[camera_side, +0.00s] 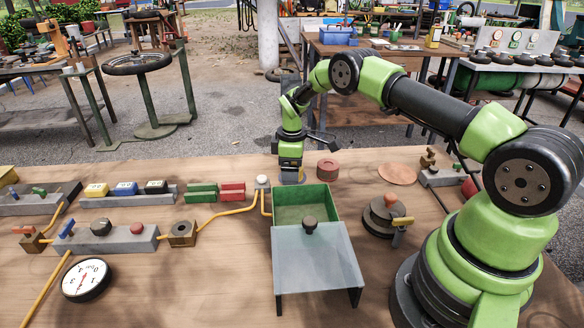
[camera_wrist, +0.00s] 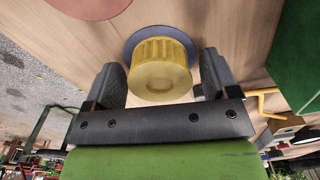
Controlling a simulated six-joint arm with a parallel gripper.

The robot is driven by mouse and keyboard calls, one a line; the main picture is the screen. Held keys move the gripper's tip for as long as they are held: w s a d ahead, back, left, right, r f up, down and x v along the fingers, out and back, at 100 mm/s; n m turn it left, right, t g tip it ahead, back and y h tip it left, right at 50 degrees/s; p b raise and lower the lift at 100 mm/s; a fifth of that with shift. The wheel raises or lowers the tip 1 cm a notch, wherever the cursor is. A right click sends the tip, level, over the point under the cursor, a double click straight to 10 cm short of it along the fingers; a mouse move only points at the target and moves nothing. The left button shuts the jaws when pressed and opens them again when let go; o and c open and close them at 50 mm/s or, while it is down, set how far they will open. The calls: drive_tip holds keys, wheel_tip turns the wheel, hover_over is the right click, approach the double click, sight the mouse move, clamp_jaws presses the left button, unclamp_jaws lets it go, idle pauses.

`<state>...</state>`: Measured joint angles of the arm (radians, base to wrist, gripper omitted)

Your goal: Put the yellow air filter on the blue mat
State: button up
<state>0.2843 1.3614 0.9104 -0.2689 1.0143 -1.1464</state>
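The yellow air filter (camera_wrist: 158,76), a ribbed round piece, shows in the wrist view between my gripper's two fingers. The round blue mat (camera_wrist: 141,38) lies directly behind it, and its rim shows around the filter. In the side view a sliver of the mat (camera_side: 296,179) shows at the foot of my gripper (camera_side: 290,174), and the filter cannot be made out there. My gripper is low over the mat. Its fingers stand apart on both sides of the filter, with narrow gaps visible. The filter's underside is hidden, so contact with the mat cannot be confirmed.
A green open box (camera_side: 335,202) with a grey-blue lid or plate (camera_side: 315,260) stands close in front of my gripper. A white-topped fitting (camera_side: 262,182) with yellow hose is at the left. Clear wood lies behind.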

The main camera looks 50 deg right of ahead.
wheel_tip(320, 180, up, 15)
drive_tip(key=s+a+r+m+t, duration=0.1)
drive_tip(key=s+a+r+m, duration=0.1)
drive_tip(key=s+a+r, duration=0.3)
drive_tip(key=s+a+r+m+t, duration=0.1)
drive_tip(key=a+r+m+t, duration=0.1)
drive_tip(key=r, duration=0.6)
drive_tip(key=s+a+r+m+t+y, duration=0.1)
drive_tip(key=s+a+m+t, duration=0.1)
drive_tip(key=s, duration=0.8)
drive_tip(key=s+a+r+m+t+y, duration=0.1)
drive_tip(key=s+a+m, duration=0.3)
drive_tip(key=s, duration=0.6)
drive_tip(key=shift+s+a+r+m+t, duration=0.45)
drive_tip(key=shift+a+t, duration=0.15)
drive_tip(key=shift+a, duration=0.3)
